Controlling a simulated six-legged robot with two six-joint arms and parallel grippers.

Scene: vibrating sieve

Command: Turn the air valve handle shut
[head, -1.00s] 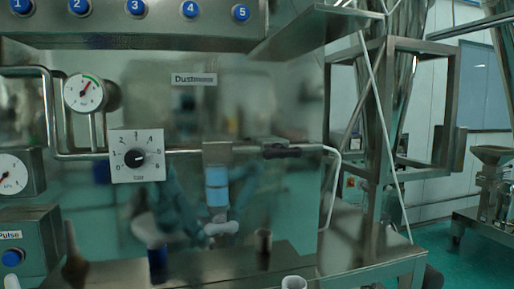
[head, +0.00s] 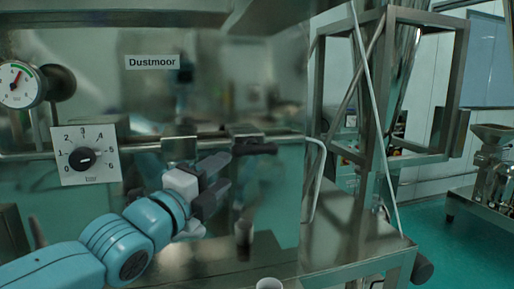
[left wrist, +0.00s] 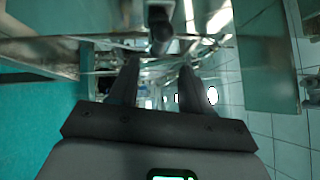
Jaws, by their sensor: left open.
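The air valve handle (head: 255,149) is a dark lever lying about level on the horizontal pipe in front of the steel panel. It points right, towards the white hose. My left gripper (head: 220,177) is open and empty, just left of and below the handle in the head view, with a gap in the picture. In the left wrist view, my open fingers (left wrist: 157,68) point towards a dark, round-ended piece (left wrist: 160,25) beyond their tips, which looks like the handle. My right gripper is not in view.
A square dial (head: 85,158) marked in bar and a round gauge (head: 19,84) are to the left. A white hose (head: 321,165) curves down at the pipe's right end. A small cup (head: 269,284) is below. A steel frame (head: 460,75) stands right.

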